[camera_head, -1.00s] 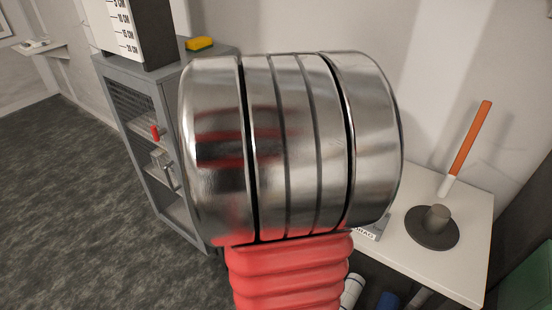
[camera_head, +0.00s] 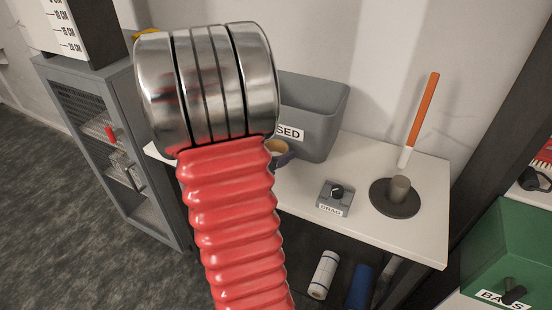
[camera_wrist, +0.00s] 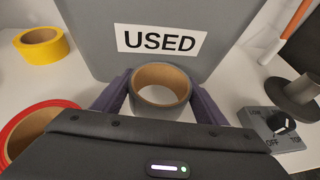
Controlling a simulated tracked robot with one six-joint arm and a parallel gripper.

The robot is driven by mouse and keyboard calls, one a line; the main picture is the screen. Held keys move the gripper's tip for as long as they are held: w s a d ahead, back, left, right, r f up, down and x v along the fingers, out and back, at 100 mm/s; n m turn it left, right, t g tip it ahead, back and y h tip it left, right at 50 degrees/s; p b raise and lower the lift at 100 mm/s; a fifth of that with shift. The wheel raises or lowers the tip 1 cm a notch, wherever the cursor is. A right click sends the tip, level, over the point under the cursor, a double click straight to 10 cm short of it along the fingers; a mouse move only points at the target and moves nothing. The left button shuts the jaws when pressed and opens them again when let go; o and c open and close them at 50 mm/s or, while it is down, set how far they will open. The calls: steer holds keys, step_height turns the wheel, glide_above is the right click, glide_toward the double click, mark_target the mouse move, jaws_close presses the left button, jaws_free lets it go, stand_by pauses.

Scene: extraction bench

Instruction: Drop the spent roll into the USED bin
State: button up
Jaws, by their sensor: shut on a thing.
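The grey USED bin (camera_head: 325,108) stands at the back of the white bench, partly hidden by my arm; its labelled front (camera_wrist: 215,65) fills the upper wrist view. My gripper (camera_wrist: 160,82) has its dark purple fingers shut on the spent roll (camera_wrist: 161,106), a short roll with a tan core and grey outside. The roll is in front of the bin's front wall, outside the bin. In the head view the roll (camera_head: 276,146) shows small beside the bin's lower left, and most of my gripper is hidden behind my arm.
A yellow roll (camera_wrist: 41,46) and a red roll (camera_wrist: 36,130) lie left of my gripper. A grey cabinet (camera_head: 160,205) stands left; a green box (camera_head: 510,250) right.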

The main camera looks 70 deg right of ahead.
steer(key=shift+f, duration=0.1)
steer(key=shift+f, duration=1.75)
steer(key=shift+f, duration=0.15)
steer(key=o, duration=1)
steer(key=shift+w+a+r, duration=0.2)
steer(key=shift+a+r, duration=0.15)
steer(key=shift+a, duration=0.1)
steer(key=v, duration=1.1)
steer(key=shift+s, duration=0.1)
